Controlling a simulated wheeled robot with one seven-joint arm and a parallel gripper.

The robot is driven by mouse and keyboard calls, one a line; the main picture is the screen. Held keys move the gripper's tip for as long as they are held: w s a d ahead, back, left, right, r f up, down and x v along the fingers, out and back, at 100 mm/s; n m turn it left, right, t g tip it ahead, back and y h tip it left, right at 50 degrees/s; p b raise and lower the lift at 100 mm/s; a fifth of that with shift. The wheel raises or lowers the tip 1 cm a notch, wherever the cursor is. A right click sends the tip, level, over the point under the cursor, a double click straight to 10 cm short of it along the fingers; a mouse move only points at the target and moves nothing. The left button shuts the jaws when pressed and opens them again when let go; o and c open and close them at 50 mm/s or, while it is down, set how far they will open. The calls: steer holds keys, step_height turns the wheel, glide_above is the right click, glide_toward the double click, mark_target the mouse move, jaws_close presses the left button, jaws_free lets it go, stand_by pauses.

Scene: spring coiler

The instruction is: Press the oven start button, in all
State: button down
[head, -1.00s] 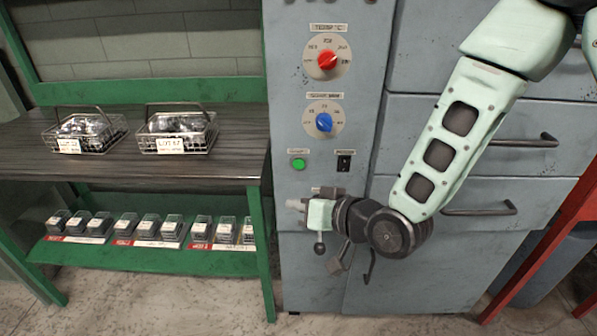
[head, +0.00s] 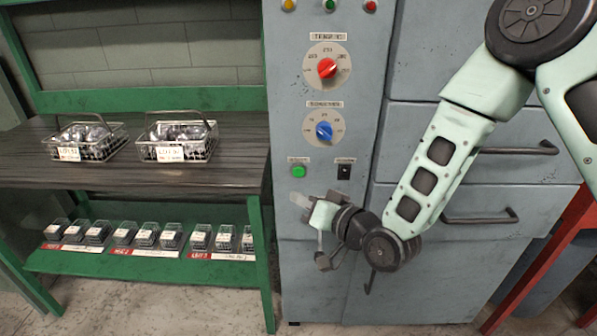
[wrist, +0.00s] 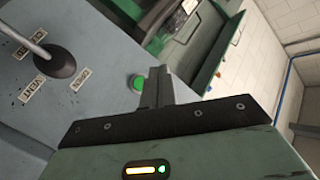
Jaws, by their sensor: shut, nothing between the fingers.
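The green start button (head: 299,171) sits on the grey oven panel (head: 290,225), at the left below the blue dial. It also shows in the wrist view (wrist: 137,84), just left of the fingers. My gripper (head: 300,201) is shut and empty, a little below the button in the head view, with its fingers pointing up and left. In the wrist view my gripper (wrist: 157,84) has its fingers together. I cannot tell the exact gap between the fingertips and the button, but no contact shows.
A black switch (head: 344,172) is right of the button. A red dial (head: 327,69) and a blue dial (head: 324,128) are above. A lever (wrist: 60,62) stands out from the panel. A bench (head: 30,150) with wire baskets (head: 178,140) stands left.

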steer(key=shift+w+d, duration=0.1)
steer(key=shift+w, duration=2.95)
steer(key=shift+w, duration=0.1)
steer(key=shift+w, duration=0.35)
steer(key=shift+w, duration=0.35)
stand_by(0.3)
steer(key=shift+s, duration=0.1)
steer(key=shift+s+b, duration=0.35)
steer(key=shift+s, duration=0.35)
steer(key=shift+s+b, duration=0.35)
steer(key=shift+s, duration=2.15)
